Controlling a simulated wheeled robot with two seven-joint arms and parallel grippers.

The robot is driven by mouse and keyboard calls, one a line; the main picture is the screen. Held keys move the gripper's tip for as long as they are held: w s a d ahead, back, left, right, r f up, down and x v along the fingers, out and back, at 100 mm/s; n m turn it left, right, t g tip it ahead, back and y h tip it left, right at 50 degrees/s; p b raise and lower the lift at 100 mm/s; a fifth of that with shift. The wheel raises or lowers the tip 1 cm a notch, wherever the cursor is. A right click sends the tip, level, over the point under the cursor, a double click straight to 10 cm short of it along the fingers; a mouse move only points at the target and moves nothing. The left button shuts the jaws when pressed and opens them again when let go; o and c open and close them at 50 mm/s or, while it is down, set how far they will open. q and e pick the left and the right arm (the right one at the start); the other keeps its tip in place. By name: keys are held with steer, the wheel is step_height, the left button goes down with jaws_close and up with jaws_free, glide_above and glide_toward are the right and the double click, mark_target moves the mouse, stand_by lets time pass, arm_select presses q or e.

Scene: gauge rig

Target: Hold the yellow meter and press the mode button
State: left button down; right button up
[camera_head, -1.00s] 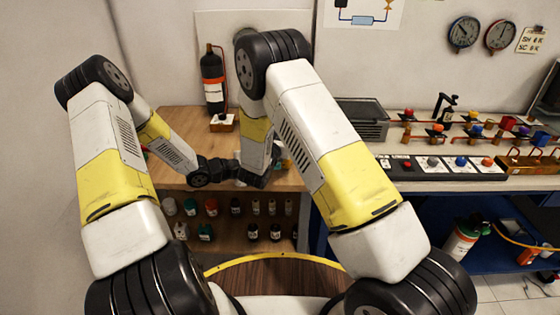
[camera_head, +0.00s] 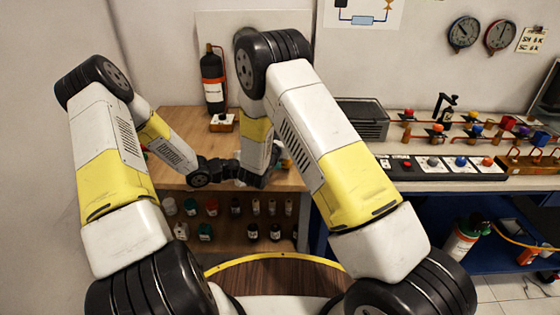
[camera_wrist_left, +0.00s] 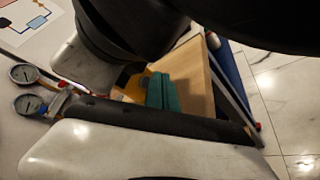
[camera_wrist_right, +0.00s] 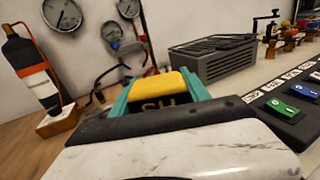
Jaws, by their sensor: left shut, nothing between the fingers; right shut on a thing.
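The yellow meter (camera_wrist_right: 158,86) shows in the right wrist view between the teal fingers of my right gripper (camera_wrist_right: 165,92), which is shut on it. In the left wrist view, the teal fingers of my left gripper (camera_wrist_left: 162,92) are together and empty. Something yellow shows just left of them, partly hidden. I cannot make out the mode button or tell whether the left fingertips touch the meter. In the head view, my wrists hide most of both grippers and the meter.
A wooden table (camera_head: 180,118) carries a black bottle (camera_head: 212,80) with a red band at its back. A grey vented box (camera_head: 362,120) and a button panel (camera_head: 440,167) stand to the right. Several jars sit on a shelf below. Gauges (camera_head: 463,33) hang on the wall.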

stand_by(0.7)
arm_select(q)
steer(key=shift+w+d, duration=0.15)
steer(key=shift+w, duration=0.25)
steer(key=shift+w+d, duration=0.15)
steer(key=shift+w, duration=0.25)
stand_by(0.6)
steer(key=shift+s, duration=0.1)
steer(key=shift+s+a, duration=0.3)
steer(key=shift+s, duration=0.4)
steer(key=shift+s, duration=0.1)
steer(key=s, duration=0.1)
steer(key=s+a, duration=0.1)
steer(key=s, duration=0.2)
steer(key=shift+s+a, duration=0.25)
steer(key=shift+a, duration=0.15)
stand_by(0.4)
